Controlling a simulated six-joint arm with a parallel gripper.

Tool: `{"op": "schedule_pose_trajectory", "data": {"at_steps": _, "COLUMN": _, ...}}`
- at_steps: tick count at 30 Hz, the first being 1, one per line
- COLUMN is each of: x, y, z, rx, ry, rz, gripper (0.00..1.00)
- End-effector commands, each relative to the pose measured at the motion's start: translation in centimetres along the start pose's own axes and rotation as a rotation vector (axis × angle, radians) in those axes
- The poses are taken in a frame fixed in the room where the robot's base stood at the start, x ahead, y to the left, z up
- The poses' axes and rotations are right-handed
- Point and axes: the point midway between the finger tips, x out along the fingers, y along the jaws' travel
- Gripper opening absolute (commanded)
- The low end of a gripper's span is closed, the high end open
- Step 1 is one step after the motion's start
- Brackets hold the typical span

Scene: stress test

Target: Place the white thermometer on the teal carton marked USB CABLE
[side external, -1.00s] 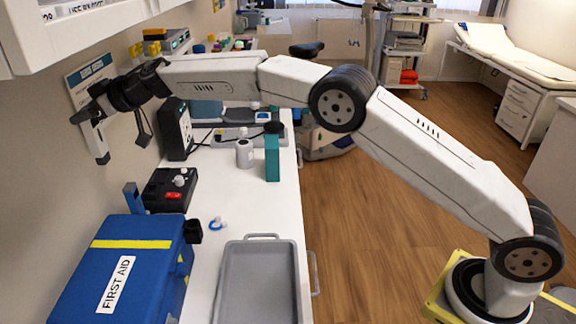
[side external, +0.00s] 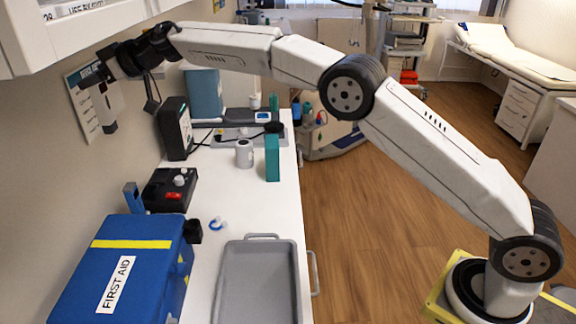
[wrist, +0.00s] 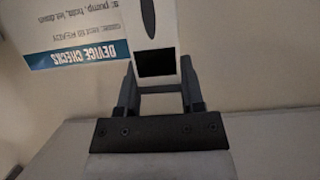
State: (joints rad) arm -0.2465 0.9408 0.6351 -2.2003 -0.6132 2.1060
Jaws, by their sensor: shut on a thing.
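My gripper (side external: 98,78) is high at the left, close to the wall. In the wrist view its fingers (wrist: 158,88) are shut on a white thing with a dark square end (wrist: 155,62), which looks like the thermometer. In the side external view this thermometer (side external: 107,102) hangs down from the gripper, its lower end dark. A narrow teal carton (side external: 272,158) stands upright on the white counter near its right edge. A larger teal box (side external: 204,94) stands farther back. No USB CABLE marking is readable on either.
A DEVICE CHECKS poster (wrist: 80,35) is on the wall by the gripper.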

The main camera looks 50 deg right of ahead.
Motion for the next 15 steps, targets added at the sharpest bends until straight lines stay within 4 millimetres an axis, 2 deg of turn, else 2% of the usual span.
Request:
{"op": "schedule_pose_trajectory", "data": {"at_steps": 8, "x": -3.8, "y": 4.1, "z": 1.0, "rx": 0.012, "ry": 0.001, "rz": 0.034, "gripper": 0.0}}
{"op": "schedule_pose_trajectory", "data": {"at_steps": 15, "x": -9.2, "y": 8.6, "z": 2.7, "rx": 0.028, "ry": 0.001, "rz": 0.076, "gripper": 0.0}}
